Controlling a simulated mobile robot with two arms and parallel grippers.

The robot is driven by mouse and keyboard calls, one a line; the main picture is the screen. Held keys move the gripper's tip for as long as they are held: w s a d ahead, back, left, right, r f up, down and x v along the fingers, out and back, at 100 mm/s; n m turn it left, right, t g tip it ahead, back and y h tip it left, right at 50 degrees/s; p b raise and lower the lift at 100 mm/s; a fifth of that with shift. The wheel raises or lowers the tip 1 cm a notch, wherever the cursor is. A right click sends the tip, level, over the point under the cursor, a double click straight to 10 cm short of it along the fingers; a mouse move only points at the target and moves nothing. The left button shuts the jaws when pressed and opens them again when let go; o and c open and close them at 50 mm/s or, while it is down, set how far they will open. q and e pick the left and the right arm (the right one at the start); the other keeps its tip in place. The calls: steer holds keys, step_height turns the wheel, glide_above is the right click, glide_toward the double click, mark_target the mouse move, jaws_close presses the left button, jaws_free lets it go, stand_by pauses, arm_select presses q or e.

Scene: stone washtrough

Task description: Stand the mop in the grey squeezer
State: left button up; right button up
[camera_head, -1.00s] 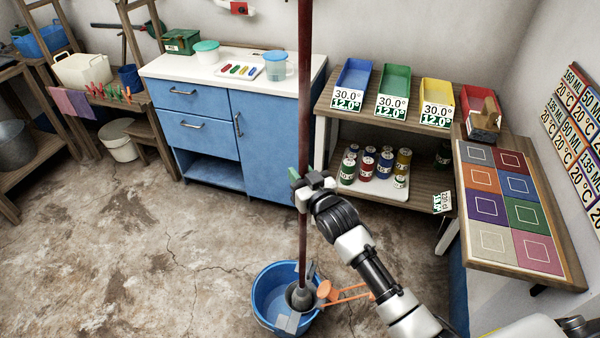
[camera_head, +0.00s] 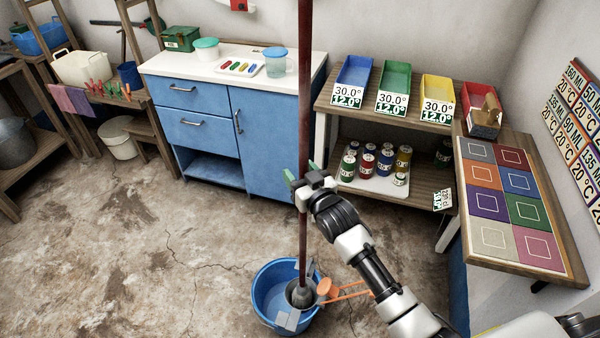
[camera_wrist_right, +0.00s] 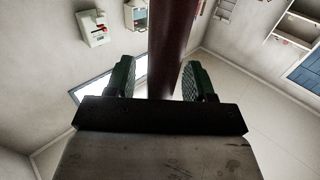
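The mop's dark red handle (camera_head: 304,85) stands nearly upright and runs out of the top of the head view. Its grey lower end (camera_head: 301,294) is down at the grey squeezer (camera_head: 287,320) in the blue bucket (camera_head: 263,293); how deep it sits is hard to tell. My right gripper (camera_head: 301,174) is at the handle, its green fingers spread on either side. In the right wrist view, the handle (camera_wrist_right: 172,45) stands between the open fingers (camera_wrist_right: 158,80), with a clear gap on the left and little or none on the right. My left gripper is not in view.
An orange lever (camera_head: 346,292) sticks out right of the bucket. A blue cabinet (camera_head: 265,140) stands behind, and a wooden shelf (camera_head: 428,190) with cans and coloured bins is behind right. A table with coloured squares (camera_head: 555,262) is at right.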

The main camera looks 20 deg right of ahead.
steer(key=shift+f, duration=0.2)
steer(key=shift+s, duration=0.3)
steer(key=b+v, duration=0.1)
steer(key=v, duration=0.9)
steer(key=s+d+f+g+h, duration=0.1)
steer(key=s+f+g, duration=0.25)
steer(key=f, duration=0.75)
steer(key=s+d+f+g+h, duration=0.15)
steer(key=s+f, duration=0.25)
steer(key=f, duration=0.6)
steer(key=s+f+g, duration=0.3)
steer(key=f, duration=0.8)
steer(key=s+f+g, duration=0.3)
steer(key=s+f, duration=0.3)
steer(key=s, duration=0.4)
steer(key=s+d+f+g+h, duration=0.1)
steer(key=s+f+g, duration=0.1)
steer(key=s+f, duration=0.4)
steer(key=s+d+f+g, duration=0.1)
steer(key=s+f+g, duration=0.2)
steer(key=s, duration=1.3)
step_height(320, 180, down, 3)
steer(key=shift+s+f+g, duration=0.15)
steer(key=shift+f+g, duration=0.1)
steer(key=shift+g, duration=0.05)
steer(key=shift+h, duration=0.25)
